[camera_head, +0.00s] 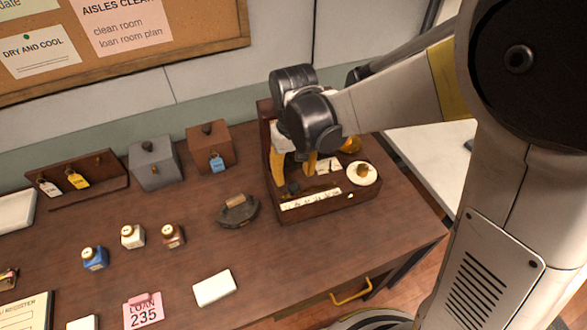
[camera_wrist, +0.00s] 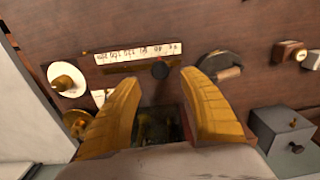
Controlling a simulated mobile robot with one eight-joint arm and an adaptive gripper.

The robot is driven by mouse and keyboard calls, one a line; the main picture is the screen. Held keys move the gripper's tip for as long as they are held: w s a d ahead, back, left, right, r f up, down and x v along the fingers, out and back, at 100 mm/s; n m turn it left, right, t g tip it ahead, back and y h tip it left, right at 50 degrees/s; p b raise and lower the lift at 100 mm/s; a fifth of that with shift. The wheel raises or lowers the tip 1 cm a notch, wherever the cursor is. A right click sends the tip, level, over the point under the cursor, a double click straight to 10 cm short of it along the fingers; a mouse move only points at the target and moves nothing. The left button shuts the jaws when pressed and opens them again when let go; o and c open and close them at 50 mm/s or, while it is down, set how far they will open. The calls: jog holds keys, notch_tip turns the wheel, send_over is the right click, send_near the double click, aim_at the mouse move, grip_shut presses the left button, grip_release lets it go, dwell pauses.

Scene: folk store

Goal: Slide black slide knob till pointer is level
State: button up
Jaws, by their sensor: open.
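A dark wooden weighing device (camera_head: 330,208) stands near the table's right end, with a white number strip (camera_head: 311,199) along its front. The black slide knob (camera_head: 294,188) is near the strip's left part. In the wrist view, the knob (camera_wrist: 160,70) lies just below the strip (camera_wrist: 138,53), toward its right part. My gripper (camera_head: 294,175) is open, its yellow fingers pointing down over the device. In the wrist view, the gripper (camera_wrist: 159,78) has a fingertip on each side of the knob, apart from it. I cannot make out the pointer; my gripper and wrist cover the device's back.
A white disc with a brass knob (camera_head: 361,172) sits at the device's right. A dark iron-like object (camera_head: 238,211) lies to its left. A brown box (camera_head: 210,147) and grey box (camera_head: 154,163) stand behind left. Table in front of the device is clear.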

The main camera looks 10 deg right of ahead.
aim_at(294, 186)
notch_tip(294, 186, down, 5)
jog(key=b, duration=0.3)
jog(key=shift+f, duration=0.15)
jog(key=c, duration=0.9)
